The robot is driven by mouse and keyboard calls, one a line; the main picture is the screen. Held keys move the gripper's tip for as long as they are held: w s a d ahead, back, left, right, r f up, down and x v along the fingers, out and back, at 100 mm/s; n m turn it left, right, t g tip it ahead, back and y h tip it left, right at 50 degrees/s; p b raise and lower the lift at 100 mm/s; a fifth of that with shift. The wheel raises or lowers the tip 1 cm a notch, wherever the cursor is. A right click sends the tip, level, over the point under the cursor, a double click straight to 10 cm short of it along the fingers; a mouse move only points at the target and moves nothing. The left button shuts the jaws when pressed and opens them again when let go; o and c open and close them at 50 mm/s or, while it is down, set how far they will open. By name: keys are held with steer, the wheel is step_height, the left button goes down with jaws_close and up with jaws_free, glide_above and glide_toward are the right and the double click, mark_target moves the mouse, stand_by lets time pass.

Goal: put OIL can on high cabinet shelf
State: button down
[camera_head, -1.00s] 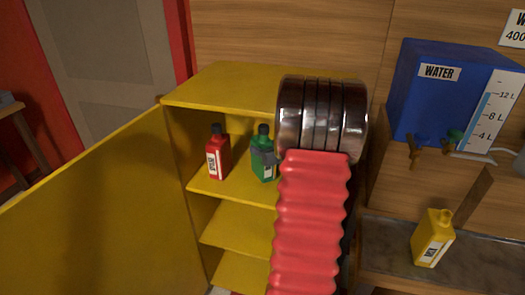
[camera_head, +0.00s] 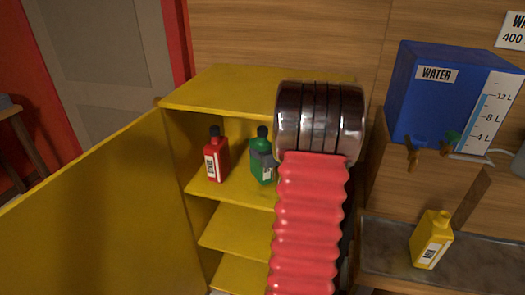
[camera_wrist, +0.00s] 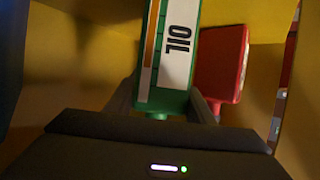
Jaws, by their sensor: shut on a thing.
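The green OIL can (camera_head: 261,168) with a dark cap is upright inside the yellow cabinet (camera_head: 215,88), at its top shelf (camera_head: 232,192). Its white label reading OIL shows in the wrist view (camera_wrist: 178,55). My gripper (camera_wrist: 163,100) is shut on the can, one finger on each side. In the head view my gripper (camera_head: 264,159) shows only as a grey piece at the can, the rest hidden behind my arm. I cannot tell whether the can's base touches the shelf.
A red can (camera_head: 215,157) stands left of the OIL can on the same shelf; it is close behind in the wrist view (camera_wrist: 222,60). The cabinet door (camera_head: 95,215) is open to the left. A yellow can (camera_head: 432,240) stands on the counter by a blue water tank (camera_head: 440,100).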

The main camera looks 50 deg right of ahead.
steer(key=shift+f, duration=0.4)
stand_by(0.5)
jaws_free()
steer(key=shift+f, duration=0.2)
stand_by(0.5)
steer(key=shift+s, duration=0.2)
steer(key=s+a, duration=0.4)
steer(key=s, duration=0.5)
steer(key=shift+r, duration=0.3)
stand_by(1.8)
steer(key=shift+w, duration=0.1)
stand_by(0.5)
